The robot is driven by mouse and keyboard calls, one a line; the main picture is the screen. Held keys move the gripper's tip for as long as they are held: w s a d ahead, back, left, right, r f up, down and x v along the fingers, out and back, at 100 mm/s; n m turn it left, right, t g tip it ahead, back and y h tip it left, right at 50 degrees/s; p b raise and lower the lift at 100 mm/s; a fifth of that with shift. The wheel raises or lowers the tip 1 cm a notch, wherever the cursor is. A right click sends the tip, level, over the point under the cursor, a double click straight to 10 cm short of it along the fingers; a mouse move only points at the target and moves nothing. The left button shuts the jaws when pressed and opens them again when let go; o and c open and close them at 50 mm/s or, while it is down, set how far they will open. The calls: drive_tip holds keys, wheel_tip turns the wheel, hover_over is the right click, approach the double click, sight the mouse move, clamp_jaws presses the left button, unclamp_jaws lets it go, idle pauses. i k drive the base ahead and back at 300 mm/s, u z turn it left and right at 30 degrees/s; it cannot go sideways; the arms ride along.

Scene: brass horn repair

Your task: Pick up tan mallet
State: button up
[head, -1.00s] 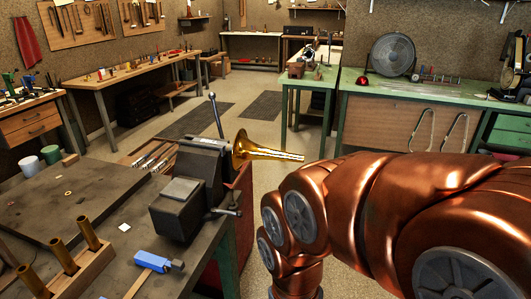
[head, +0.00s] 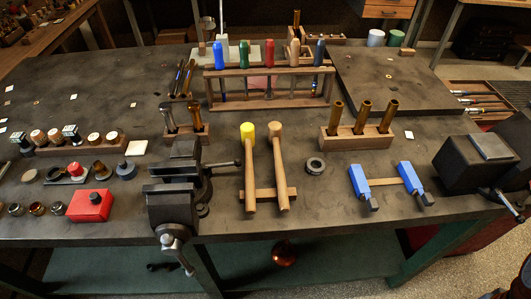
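The tan mallet (head: 281,168) lies in the middle of the workbench in the head view, its tan head away from me and its wooden handle toward the front edge. A second mallet with a yellow head (head: 247,131) lies just to its left. Both handles rest across a small wooden rack (head: 263,194) near the front edge. Nothing covers the tan mallet. My gripper does not show in this view.
A dark vise (head: 174,200) stands left of the mallets. Behind stands a screwdriver rack (head: 268,104). A second vise (head: 470,165) is at right.

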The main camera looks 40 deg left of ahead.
sight(274, 128)
drive_tip(key=u, duration=4.25)
drive_tip(key=k, duration=1.1)
drive_tip(key=z, duration=0.5)
